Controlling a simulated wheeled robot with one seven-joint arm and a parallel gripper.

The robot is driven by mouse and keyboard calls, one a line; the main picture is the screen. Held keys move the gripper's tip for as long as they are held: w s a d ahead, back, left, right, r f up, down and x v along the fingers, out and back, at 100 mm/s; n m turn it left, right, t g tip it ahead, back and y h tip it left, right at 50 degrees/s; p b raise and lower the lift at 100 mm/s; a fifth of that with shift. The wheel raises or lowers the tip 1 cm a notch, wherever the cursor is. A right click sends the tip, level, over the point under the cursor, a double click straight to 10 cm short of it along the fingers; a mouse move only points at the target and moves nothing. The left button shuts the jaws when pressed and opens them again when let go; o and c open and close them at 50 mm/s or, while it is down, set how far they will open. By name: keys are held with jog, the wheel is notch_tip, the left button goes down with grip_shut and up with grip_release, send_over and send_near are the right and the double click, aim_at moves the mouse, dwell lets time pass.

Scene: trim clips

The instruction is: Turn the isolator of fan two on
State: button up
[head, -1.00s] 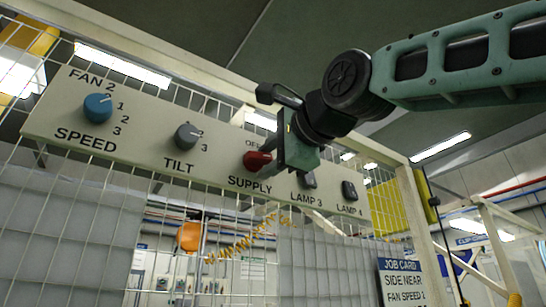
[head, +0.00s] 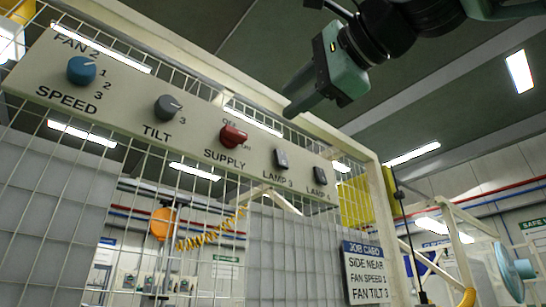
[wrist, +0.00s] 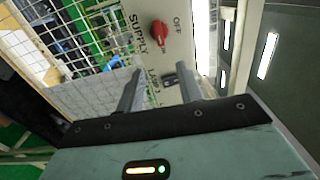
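The red SUPPLY knob (head: 233,136) is on the cream FAN 2 panel (head: 200,135), between the TILT knob and the lamp switches. It also shows in the wrist view (wrist: 159,33). Its grip lies slanted, with its lower right end by the small ON label; the OFF label is at its other side. My gripper (head: 292,108) is up and to the right of the knob in the head view, apart from it. In the wrist view its two fingers (wrist: 160,88) are spread with nothing between them.
The blue SPEED knob (head: 81,70) and grey TILT knob (head: 167,108) are to the left. A job card (head: 367,272) hangs below on the wire mesh. Space before the panel is open.

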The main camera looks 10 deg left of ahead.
jog(key=v, duration=0.3)
jog(key=shift+s+d, duration=0.15)
jog(key=shift+s, duration=0.05)
dwell(0.4)
jog(key=w+a+f+n+g+h, duration=0.1)
jog(key=w+f+n+g+h, duration=0.15)
jog(key=f, duration=0.95)
jog(key=w+a+f+n+g+h, duration=0.1)
jog(key=w+f+n+h, duration=0.15)
jog(key=f, duration=0.95)
jog(key=w+a+f+n+g+h, duration=0.1)
jog(key=w+f+n+g+h, duration=0.15)
jog(key=f, duration=0.95)
jog(key=s+d+f+n+g+h, duration=0.1)
jog(key=s+d+f+n, duration=0.15)
jog(key=f, duration=0.65)
jog(key=s+d+f+n+g+h, duration=0.1)
jog(key=s+d+f, duration=0.15)
jog(key=f, duration=0.55)
jog(key=s+d+f+n+g+h, duration=0.1)
jog(key=s+d+f+n+h, duration=0.1)
jog(key=s+d+f, duration=0.2)
jog(key=s+d+f+n+g+h, duration=0.1)
jog(key=s+d+f, duration=0.4)
jog(key=f, duration=0.6)
jog(key=d+n+g, duration=0.1)
jog(key=d, duration=0.1)
jog(key=shift+s+d+f+n+g+h, duration=0.2)
jog(key=shift+s+d+n+g+h, duration=0.1)
jog(key=shift+d+n+h, duration=0.1)
